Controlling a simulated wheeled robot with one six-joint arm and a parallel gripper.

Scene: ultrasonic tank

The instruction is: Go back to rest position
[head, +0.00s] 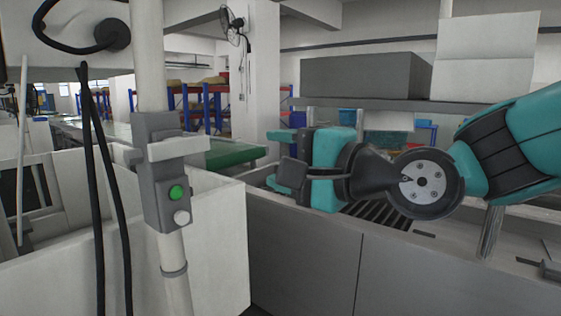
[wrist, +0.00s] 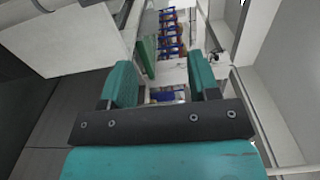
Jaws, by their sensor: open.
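My gripper (head: 277,160) is held in the air at the middle of the head view, at the end of my teal and black arm, which reaches in from the right. Its fingers point left, over the grey tank front. The wrist view shows the two teal fingers of my gripper (wrist: 163,82) spread apart, with nothing between them. No object is held.
A grey tank (head: 300,250) with a slatted top lies below my arm. A post with a green button box (head: 174,190) stands left, by a white panel (head: 220,250). A grey box (head: 365,75) sits on a shelf behind my arm.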

